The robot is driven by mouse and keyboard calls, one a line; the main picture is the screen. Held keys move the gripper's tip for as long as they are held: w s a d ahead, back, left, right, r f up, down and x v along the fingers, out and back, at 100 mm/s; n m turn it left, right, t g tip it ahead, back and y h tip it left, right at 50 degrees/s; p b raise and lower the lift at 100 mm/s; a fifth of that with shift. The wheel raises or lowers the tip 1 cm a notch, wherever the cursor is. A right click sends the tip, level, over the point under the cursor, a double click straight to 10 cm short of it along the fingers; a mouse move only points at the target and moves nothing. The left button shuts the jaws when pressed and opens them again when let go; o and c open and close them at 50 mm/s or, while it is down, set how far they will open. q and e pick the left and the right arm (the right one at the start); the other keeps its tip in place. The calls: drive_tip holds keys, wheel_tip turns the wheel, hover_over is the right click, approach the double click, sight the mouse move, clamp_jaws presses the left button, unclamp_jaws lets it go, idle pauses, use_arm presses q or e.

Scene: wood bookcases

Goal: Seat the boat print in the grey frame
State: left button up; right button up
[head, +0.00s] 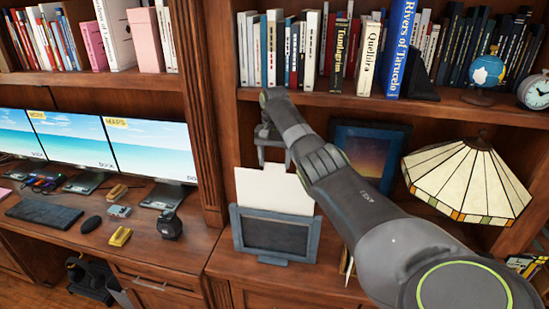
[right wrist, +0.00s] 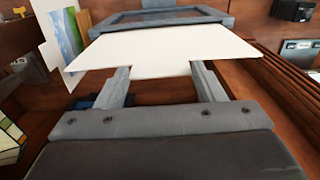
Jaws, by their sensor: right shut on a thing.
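My right gripper (head: 273,160) is shut on a white sheet (head: 272,190), pinching its upper edge. The sheet is blank on the sides I see, so no boat shows. Its lower edge meets the top of the grey frame (head: 237,232) in the head view; I cannot tell whether it is inside the frame. The frame stands upright on the wood counter with a dark, empty-looking panel. My left gripper is not in view.
Other prints (right wrist: 68,32) stand left in the right wrist view. A dark-framed picture (head: 368,150) and a stained-glass lamp shade (head: 465,180) are to the right. A shelf of books (head: 300,98) is above. Monitors (head: 150,150) and desk items are left.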

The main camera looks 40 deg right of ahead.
drive_tip(key=b, duration=0.2)
hover_over(275, 211)
drive_tip(key=shift+a+f, duration=0.15)
drive_tip(key=shift+f, duration=2.55)
drive_tip(key=shift+f+b, duration=0.45)
drive_tip(key=shift+f, duration=1)
drive_tip(key=shift+f+b, duration=0.95)
drive_tip(key=shift+f, duration=0.65)
drive_tip(key=shift+f+b, duration=1.95)
drive_tip(key=shift+f, duration=0.8)
drive_tip(key=o, duration=1.4)
drive_tip(key=shift+r, duration=0.1)
wheel_tip(275, 211, up, 17)
drive_tip(key=b, duration=0.3)
drive_tip(key=shift+s+a+r, duration=0.1)
drive_tip(key=shift+s+r, duration=0.05)
